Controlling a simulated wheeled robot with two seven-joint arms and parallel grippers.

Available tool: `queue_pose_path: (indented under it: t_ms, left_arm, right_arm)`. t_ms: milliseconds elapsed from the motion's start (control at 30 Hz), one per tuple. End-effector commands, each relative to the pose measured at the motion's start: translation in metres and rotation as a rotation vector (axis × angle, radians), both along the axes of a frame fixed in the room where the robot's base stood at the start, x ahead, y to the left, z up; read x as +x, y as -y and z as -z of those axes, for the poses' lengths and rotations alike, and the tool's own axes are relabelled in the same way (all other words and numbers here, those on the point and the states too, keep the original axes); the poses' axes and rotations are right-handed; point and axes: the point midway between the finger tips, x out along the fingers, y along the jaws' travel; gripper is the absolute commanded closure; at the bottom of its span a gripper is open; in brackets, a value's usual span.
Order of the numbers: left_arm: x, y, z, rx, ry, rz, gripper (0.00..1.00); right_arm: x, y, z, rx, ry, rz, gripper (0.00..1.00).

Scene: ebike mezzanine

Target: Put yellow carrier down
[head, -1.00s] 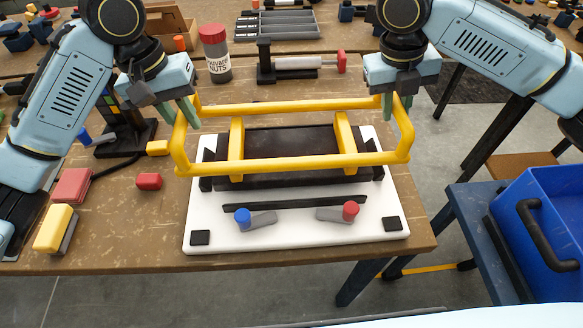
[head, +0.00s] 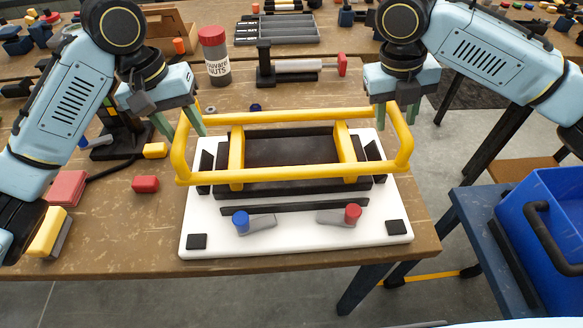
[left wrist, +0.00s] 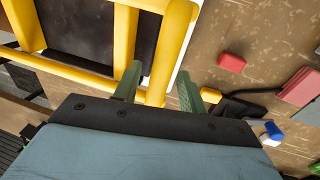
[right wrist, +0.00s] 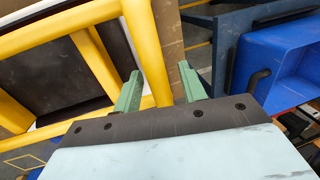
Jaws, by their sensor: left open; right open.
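The yellow carrier (head: 290,176), a tubular frame with two cross straps, sits level over the black block on the white base plate (head: 290,240). My left gripper (head: 183,128) is open at the carrier's left end; in the left wrist view its green fingers (left wrist: 158,85) stand apart on either side of the yellow bar (left wrist: 170,55). My right gripper (head: 396,112) is open at the right end; in the right wrist view its fingers (right wrist: 162,85) are apart with the yellow end bar (right wrist: 148,50) between them. I cannot tell whether any finger touches a bar.
A blue-knobbed clamp (head: 242,222) and a red-knobbed clamp (head: 352,214) lie on the plate's front. A red-lidded jar (head: 216,58) and a grey tray (head: 278,28) stand behind. A blue bin (head: 550,225) is right. Red and yellow blocks lie left.

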Motion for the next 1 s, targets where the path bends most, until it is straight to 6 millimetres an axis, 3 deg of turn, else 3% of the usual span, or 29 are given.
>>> queue_pose_path:
  t_ms: [267, 700, 1000]
  left_arm:
    - [0.001, -0.005, -0.024, 0.002, 0.006, 0.000, 0.59]
    - [0.001, -0.021, -0.103, 0.002, 0.004, -0.002, 0.59]
    - [0.001, -0.024, -0.118, 0.000, -0.001, -0.001, 0.59]
  right_arm:
    - [0.000, -0.001, 0.000, 0.002, 0.001, -0.002, 0.59]
    - [0.000, -0.001, 0.000, 0.002, 0.001, -0.002, 0.59]
    - [0.000, -0.003, -0.006, 0.003, 0.001, -0.003, 0.59]
